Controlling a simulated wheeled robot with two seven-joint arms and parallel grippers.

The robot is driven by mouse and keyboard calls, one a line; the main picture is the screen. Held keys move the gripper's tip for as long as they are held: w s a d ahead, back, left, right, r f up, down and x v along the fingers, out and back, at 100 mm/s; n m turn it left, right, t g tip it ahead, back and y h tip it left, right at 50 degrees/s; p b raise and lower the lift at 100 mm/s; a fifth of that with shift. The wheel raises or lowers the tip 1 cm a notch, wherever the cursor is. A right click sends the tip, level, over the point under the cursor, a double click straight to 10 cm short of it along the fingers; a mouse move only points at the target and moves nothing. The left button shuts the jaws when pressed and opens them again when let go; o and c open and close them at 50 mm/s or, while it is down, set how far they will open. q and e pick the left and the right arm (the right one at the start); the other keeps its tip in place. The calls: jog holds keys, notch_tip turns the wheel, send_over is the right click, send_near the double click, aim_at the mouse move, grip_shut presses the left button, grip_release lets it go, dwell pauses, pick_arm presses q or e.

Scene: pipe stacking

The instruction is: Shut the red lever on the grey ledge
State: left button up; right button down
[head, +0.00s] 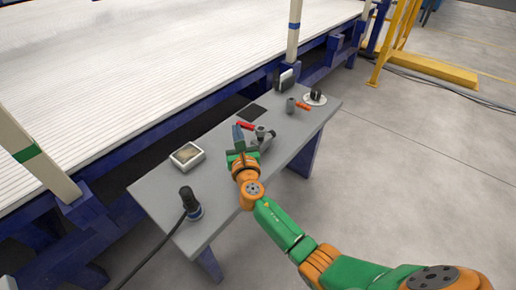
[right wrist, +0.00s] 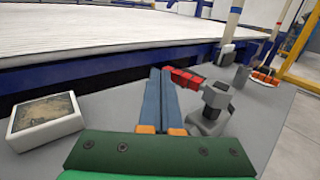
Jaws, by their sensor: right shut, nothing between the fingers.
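The red lever (head: 245,125) extends from a grey valve body (head: 262,132) on the grey ledge (head: 155,188). In the right wrist view the red lever (right wrist: 186,79) points left from the top of the grey valve (right wrist: 213,105), just right of my fingertips. My right gripper (head: 238,131) is shut and empty, above the ledge beside the valve. In the right wrist view its two fingers (right wrist: 160,75) lie together and overlap the left end of the lever. I cannot tell whether they touch it. My left gripper is not in view.
A white framed box (head: 187,155) and a black upright tool (head: 189,200) with a cable stand nearer on the ledge. A ribbed white platform (head: 150,60) runs behind.

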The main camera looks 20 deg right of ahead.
jog(key=shift+w+d, duration=0.2)
jog(key=shift+w, duration=0.3)
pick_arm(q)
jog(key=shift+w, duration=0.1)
pick_arm(e)
jog(key=shift+w, duration=0.2)
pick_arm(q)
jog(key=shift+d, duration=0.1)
pick_arm(e)
jog(key=shift+w+d, duration=0.1)
jog(key=shift+s, duration=0.35)
jog(key=s+p, duration=0.1)
jog(key=s, duration=0.2)
jog(key=s+a+p, duration=0.1)
jog(key=s, duration=0.2)
jog(key=shift+a+p, duration=0.15)
jog(key=shift+p, duration=0.25)
jog(key=shift+s, duration=0.2)
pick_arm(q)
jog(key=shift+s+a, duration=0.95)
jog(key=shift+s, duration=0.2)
